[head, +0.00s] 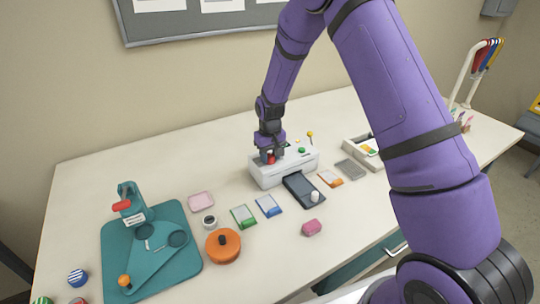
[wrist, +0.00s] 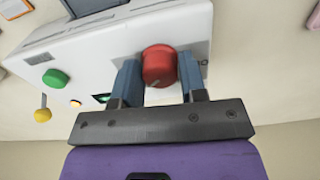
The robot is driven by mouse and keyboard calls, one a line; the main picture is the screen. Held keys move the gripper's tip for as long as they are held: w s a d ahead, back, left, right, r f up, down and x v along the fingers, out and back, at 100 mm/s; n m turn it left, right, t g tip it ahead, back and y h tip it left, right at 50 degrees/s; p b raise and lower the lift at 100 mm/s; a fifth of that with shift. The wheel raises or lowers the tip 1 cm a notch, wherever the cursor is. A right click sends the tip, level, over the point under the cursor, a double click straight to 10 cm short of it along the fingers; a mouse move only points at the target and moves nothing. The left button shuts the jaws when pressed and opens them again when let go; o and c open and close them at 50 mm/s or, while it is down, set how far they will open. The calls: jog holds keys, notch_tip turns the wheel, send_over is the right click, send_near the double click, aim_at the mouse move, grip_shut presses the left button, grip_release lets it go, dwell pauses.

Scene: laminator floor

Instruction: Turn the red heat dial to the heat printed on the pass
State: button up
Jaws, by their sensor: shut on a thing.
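The red heat dial (wrist: 159,66) sits on the top of the white laminator (wrist: 85,48), near one end. My gripper (wrist: 160,82) has one finger on each side of the dial and is shut on it. In the head view my gripper (head: 269,155) comes down onto the laminator (head: 290,170), with a bit of the red dial (head: 270,159) showing. The dial's scale is mostly hidden. Several cards lie on the table: green (head: 243,216), blue (head: 268,205) and orange (head: 330,177). Their print is too small to read, and I cannot tell which is the pass.
A green button (wrist: 55,77) and a yellow-knobbed lever (wrist: 43,114) are on the laminator. A dark tray (head: 302,190) stands before it. A teal punch board (head: 187,270), an orange round container (head: 222,246) and a pink block (head: 313,227) are to the front.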

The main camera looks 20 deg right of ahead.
aim_at(270, 155)
jog(key=shift+m, duration=0.6)
jog(key=o, duration=0.9)
notch_tip(270, 155, up, 11)
jog(key=shift+f, duration=0.1)
dwell(0.3)
